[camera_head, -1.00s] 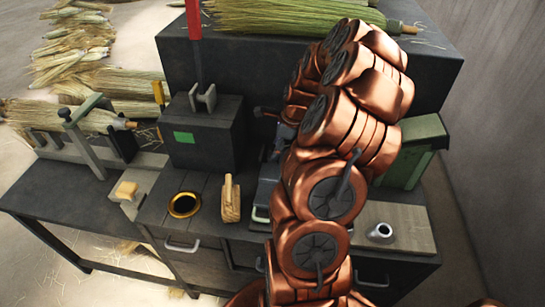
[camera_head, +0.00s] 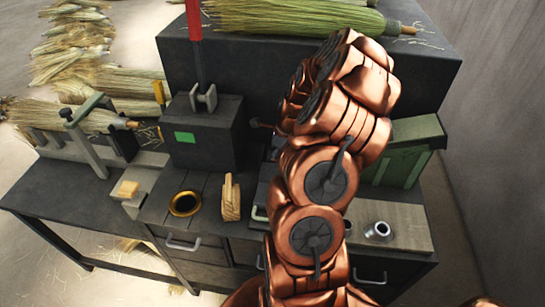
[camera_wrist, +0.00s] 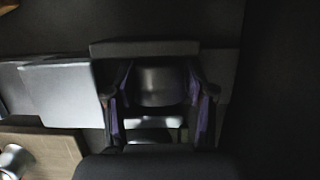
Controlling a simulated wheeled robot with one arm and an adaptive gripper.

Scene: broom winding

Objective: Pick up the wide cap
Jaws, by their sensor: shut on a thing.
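The wide cap (camera_wrist: 160,82) shows in the wrist view as a dark grey, rounded piece between the two fingers. My gripper (camera_wrist: 160,104) is shut on it, with purple-lined fingers at its left and right sides. The view is dim, so its lower edge and whether it touches the surface below cannot be told. In the head view my copper arm hides both the gripper and the wide cap.
A small metal ring-shaped piece (camera_head: 378,231) stands on a wooden board (camera_head: 408,222) at right.

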